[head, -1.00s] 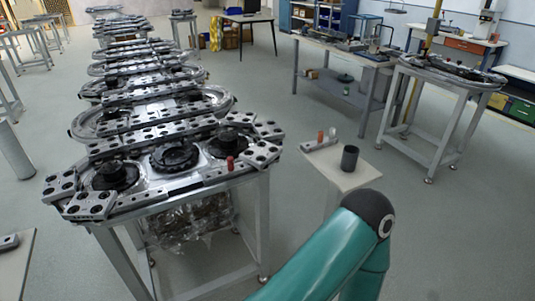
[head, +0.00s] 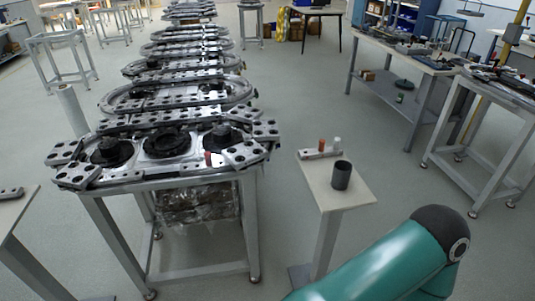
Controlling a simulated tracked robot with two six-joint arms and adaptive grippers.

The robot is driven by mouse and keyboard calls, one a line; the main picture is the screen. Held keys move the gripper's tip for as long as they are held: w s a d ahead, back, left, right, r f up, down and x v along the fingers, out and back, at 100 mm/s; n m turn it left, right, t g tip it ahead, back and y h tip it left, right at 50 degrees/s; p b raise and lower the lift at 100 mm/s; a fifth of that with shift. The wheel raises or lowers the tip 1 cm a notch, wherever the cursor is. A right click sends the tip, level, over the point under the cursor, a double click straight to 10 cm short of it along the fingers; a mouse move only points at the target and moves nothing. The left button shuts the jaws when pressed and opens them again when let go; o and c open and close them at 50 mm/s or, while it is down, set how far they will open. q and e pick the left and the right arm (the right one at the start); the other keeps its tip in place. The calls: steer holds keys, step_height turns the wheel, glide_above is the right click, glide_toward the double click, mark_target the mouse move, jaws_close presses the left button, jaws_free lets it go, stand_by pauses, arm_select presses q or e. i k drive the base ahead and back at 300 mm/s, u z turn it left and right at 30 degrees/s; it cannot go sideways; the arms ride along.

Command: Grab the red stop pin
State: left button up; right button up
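A small red pin (head: 208,158) stands upright on the near right part of the ring track (head: 140,178), beside a round black disc. An orange-red pin (head: 321,145) stands in a grey holder (head: 313,155) on a small side table, next to a whitish pin (head: 337,143). I cannot tell from the frames which of the two reddish pins is the stop pin. My teal arm shows at the lower right, but its gripper is out of view. My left gripper is out of view too.
The small side table (head: 352,195) also bears a dark cup (head: 341,175). Another small table (head: 12,215) stands at the left edge. More track tables recede behind. Grey floor (head: 395,185) is free between the side table and the right-hand benches.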

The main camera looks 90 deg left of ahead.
mark_target(207, 155)
steer(key=z, duration=1)
steer(key=i, duration=0.2)
steer(key=u, duration=3.1)
steer(key=i, duration=0.1)
steer(key=u, duration=1.65)
steer(key=k, duration=0.4)
steer(key=u, duration=0.2)
steer(key=i, duration=1.8)
steer(key=z, duration=0.35)
